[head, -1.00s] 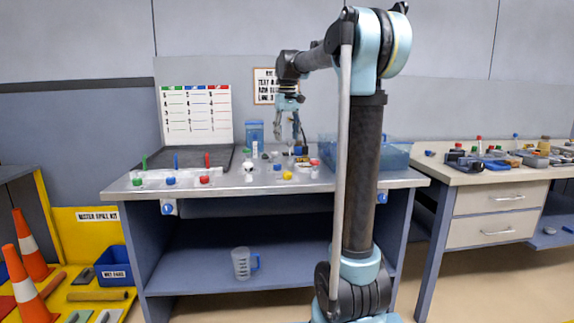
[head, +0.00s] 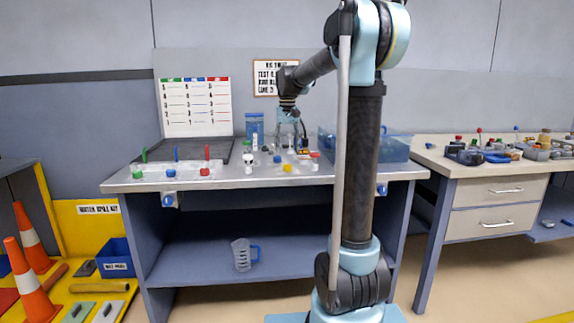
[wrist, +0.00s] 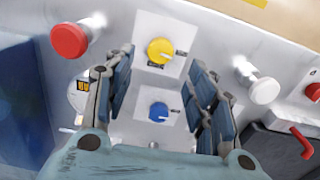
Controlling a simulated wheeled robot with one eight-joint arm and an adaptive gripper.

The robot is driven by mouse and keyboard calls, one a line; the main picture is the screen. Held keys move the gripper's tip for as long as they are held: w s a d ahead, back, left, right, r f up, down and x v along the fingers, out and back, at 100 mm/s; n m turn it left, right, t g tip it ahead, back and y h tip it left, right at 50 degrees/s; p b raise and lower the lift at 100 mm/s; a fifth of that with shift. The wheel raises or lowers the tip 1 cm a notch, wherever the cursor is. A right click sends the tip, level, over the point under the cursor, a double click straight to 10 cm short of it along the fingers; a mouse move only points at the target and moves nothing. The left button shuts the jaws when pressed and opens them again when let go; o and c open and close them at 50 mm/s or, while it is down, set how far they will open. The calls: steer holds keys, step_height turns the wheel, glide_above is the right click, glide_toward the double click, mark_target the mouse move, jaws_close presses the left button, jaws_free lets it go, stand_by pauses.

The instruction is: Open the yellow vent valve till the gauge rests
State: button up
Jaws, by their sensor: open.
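The yellow vent valve (wrist: 160,51) is a round knob on a white square plate, near the top middle of the wrist view. It also shows at the bench front in the head view (head: 287,168). My gripper (wrist: 162,68) is open and empty, its fingers either side of the line of the yellow and blue knobs. The blue knob (wrist: 158,112) lies nearer my palm. In the head view my gripper (head: 290,143) hangs above the bench, behind the yellow knob. A round white dial (wrist: 76,93), perhaps the gauge, is partly hidden by the left finger; its reading is unclear.
In the wrist view a red-capped post (wrist: 70,40) stands left and a white-capped post (wrist: 264,90) right of the valve. A red lever (wrist: 302,142) is at far right. A blue translucent bin (head: 395,148) stands right on the bench (head: 225,180).

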mark_target(287, 165)
steer(key=shift+f, duration=3.5)
steer(key=c, duration=1.1)
